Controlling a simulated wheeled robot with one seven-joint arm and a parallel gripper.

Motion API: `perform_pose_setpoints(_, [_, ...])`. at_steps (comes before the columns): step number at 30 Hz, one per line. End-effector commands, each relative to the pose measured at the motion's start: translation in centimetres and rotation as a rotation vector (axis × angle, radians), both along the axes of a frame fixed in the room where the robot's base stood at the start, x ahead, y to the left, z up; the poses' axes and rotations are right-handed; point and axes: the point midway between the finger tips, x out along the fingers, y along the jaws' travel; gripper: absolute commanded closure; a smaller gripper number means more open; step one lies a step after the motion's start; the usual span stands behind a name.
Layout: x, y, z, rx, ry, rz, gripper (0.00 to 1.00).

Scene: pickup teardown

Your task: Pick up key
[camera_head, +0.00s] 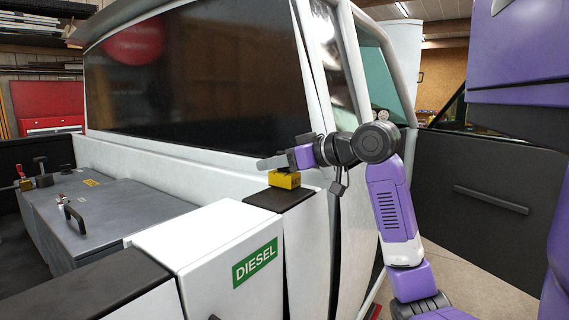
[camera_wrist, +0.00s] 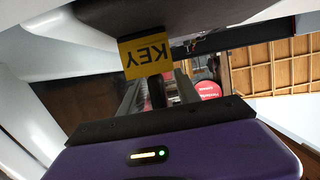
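The key is a yellow block (camera_head: 284,179) resting on a black pad (camera_head: 270,201) beside the truck cab's rear corner. In the wrist view its face (camera_wrist: 146,55) reads KEY upside down. My gripper (camera_head: 273,162) points left, level, just above the block in the head view; I cannot tell whether it touches. In the wrist view the block hides the far ends of the two fingers, which look apart with a gap between them. Nothing is visibly held.
The white cab wall (camera_head: 210,167) stands close behind my gripper. A white box marked DIESEL (camera_head: 210,240) is in front left. A grey lidded box (camera_head: 110,212) lies farther left, and an open dark door panel (camera_head: 480,200) is at right.

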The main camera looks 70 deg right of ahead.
Motion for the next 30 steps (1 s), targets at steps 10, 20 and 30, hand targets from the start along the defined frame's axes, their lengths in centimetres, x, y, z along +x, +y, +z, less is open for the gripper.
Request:
perform_pose_setpoints(10, [0.0,0.0,0.0,0.0,-0.001,0.0,1.0])
perform_pose_setpoints(20, [0.0,0.0,0.2,-0.001,-0.001,0.0,1.0])
perform_pose_setpoints(30, [0.0,0.1,3.9,-0.004,-0.003,0.002,1.0])
